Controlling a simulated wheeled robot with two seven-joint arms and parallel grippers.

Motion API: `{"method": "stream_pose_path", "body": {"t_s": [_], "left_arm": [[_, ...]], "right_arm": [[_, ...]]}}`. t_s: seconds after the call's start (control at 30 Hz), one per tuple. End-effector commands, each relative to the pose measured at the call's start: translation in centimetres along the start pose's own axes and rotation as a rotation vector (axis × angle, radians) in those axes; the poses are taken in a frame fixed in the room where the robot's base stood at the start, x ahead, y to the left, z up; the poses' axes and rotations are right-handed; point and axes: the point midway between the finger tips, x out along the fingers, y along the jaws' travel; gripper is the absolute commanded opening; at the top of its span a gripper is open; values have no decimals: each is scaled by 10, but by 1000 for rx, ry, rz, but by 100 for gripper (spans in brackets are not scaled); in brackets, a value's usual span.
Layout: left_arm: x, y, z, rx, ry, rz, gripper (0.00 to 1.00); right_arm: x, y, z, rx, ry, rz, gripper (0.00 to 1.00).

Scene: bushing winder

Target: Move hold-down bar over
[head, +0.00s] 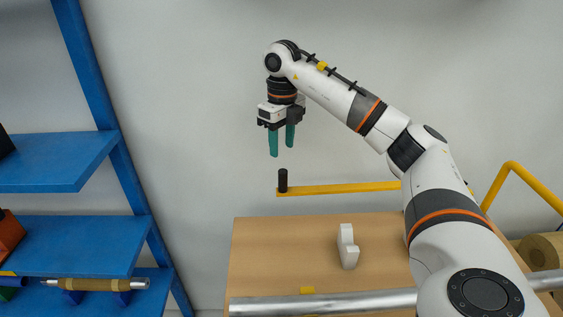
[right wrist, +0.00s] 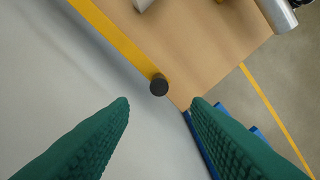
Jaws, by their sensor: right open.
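The yellow hold-down bar (head: 335,188) lies level above the back edge of the wooden table. A black upright knob (head: 283,180) stands at its left end. My right gripper (head: 282,153) is open and empty, its green fingers pointing down above the knob, with a gap between. In the right wrist view the bar (right wrist: 113,34) runs from the upper left to the knob (right wrist: 159,85), which lies beyond and between the open fingertips (right wrist: 160,101). The bar's right end is hidden behind my right arm in the head view. My left gripper is not in view.
A metal shaft (head: 330,303) crosses the front of the wooden table (head: 290,250). A white bracket (head: 348,247) stands on the table. A blue shelf rack (head: 70,247) with a wound rod (head: 95,285) is at left. A yellow rail (head: 525,175) and brown rolls (head: 543,250) are at right.

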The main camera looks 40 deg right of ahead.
Motion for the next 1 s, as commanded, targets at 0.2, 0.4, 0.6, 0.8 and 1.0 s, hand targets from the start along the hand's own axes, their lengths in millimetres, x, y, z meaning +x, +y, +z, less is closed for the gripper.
{"method": "stream_pose_path", "body": {"t_s": [0.2, 0.4, 0.6, 0.8, 1.0], "left_arm": [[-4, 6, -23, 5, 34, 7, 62], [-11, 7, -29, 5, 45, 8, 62], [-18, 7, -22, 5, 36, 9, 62], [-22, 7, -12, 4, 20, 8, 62], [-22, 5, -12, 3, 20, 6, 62]], "right_arm": [[12, 3, 3, 5, -8, 14, 44], [50, 3, 4, 4, -10, 13, 44], [88, 3, 3, 4, -8, 11, 44], [111, 4, 3, 3, -5, 11, 44], [118, 3, 2, 3, -2, 11, 44]]}}
